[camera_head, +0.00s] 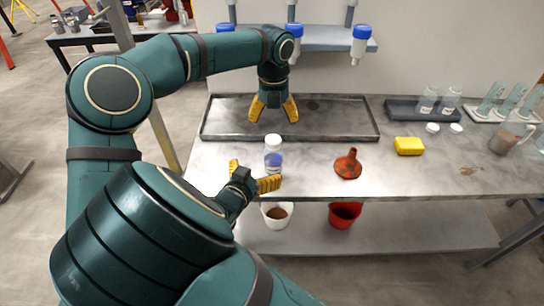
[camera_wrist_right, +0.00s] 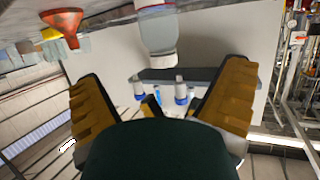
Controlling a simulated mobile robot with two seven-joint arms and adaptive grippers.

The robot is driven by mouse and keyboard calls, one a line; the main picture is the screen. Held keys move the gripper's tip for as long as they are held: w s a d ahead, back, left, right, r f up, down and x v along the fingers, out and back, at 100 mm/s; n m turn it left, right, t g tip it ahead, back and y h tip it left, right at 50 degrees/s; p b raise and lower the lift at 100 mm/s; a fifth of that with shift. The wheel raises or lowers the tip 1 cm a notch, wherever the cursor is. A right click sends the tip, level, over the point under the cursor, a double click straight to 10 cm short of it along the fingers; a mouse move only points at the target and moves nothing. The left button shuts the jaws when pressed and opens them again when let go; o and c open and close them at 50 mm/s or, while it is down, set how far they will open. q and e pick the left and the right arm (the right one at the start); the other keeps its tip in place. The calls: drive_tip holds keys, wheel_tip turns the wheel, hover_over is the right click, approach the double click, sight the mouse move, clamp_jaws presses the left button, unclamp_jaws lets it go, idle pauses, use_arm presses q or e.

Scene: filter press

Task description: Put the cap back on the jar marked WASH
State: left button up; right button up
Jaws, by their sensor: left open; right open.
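Two clear jars (camera_head: 427,98) (camera_head: 449,100) stand in a dark tray at the back right; their markings are too small to read. Two white caps (camera_head: 433,127) (camera_head: 456,127) lie on the table in front of them. My right gripper (camera_head: 254,178) is open and empty close to this bottle, which also shows beyond the open fingers in the right wrist view (camera_wrist_right: 158,36). My left gripper (camera_head: 274,108) is open and empty, pointing down over the large metal tray.
The large tray (camera_head: 215,132) lies at the back left of the table. An orange funnel (camera_head: 347,164) and a yellow block (camera_head: 409,146) stand right of the bottle. A rack of cylinders (camera_head: 490,98) and a pitcher (camera_head: 508,138) stand far right. White and red buckets sit below.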

sight(276, 149)
drive_tip(key=shift+w, duration=0.1)
drive_tip(key=x, duration=1.3)
drive_tip(key=shift+w+d+f, duration=0.1)
drive_tip(key=shift+w+f, duration=0.05)
drive_tip(key=shift+w, duration=0.15)
